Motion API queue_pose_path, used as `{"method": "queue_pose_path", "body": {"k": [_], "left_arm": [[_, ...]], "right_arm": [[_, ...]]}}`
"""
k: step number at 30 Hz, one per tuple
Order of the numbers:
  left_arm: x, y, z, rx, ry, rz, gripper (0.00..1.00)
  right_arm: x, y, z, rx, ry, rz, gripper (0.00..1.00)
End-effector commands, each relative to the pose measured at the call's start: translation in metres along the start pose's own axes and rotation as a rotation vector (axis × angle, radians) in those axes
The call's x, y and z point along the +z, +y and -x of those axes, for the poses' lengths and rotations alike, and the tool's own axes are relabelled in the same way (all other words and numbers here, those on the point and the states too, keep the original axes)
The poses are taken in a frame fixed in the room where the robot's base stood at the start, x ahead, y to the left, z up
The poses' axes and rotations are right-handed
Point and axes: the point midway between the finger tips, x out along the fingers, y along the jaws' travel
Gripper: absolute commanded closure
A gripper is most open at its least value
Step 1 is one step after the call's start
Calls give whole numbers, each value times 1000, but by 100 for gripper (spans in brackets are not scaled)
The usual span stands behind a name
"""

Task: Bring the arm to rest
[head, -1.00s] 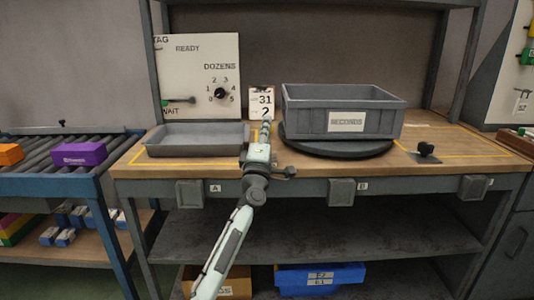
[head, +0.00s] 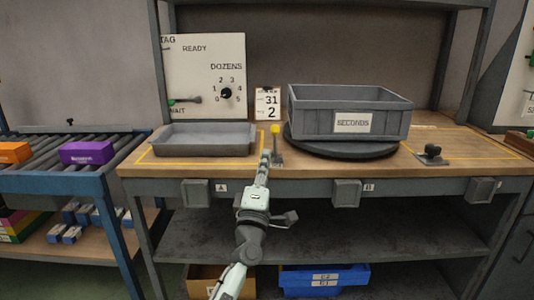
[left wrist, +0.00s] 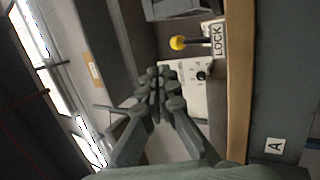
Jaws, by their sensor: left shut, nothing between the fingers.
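My left arm reaches up from the bottom of the head view. Its gripper (head: 265,158) is shut and empty at the bench's front edge, just in front of a yellow-knobbed lever (head: 275,130). In the left wrist view the shut fingers (left wrist: 158,82) point into the scene with nothing between them. The lever's yellow knob (left wrist: 178,43) shows there beside a LOCK label (left wrist: 218,40), apart from the fingers. My right gripper is in neither view.
A grey bin (head: 310,122) marked SECONDS stands on a dark turntable (head: 350,151). A shallow grey tray (head: 205,151) lies left of the lever. A board with a dial (head: 226,93) stands behind. A roller conveyor (head: 50,168) with boxes stands at left.

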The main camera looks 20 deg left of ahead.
Motion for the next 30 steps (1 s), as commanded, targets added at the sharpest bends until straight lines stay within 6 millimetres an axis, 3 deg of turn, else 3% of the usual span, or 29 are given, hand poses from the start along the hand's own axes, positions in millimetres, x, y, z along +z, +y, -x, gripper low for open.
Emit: {"method": "queue_pose_path", "body": {"k": [12,17,20,24,27,30], "left_arm": [[1,-2,1,-3,-6,-6,100],[24,-29,28,-76,-148,-148,100],[49,-68,71,-174,-333,-334,100],[68,-132,154,-348,-624,-611,100],[63,-173,220,-477,-818,-784,100],[46,-205,286,-610,-1002,-938,100]], "right_arm": [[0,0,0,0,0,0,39],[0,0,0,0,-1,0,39],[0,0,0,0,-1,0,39],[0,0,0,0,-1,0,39],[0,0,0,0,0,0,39],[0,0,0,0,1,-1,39]]}}
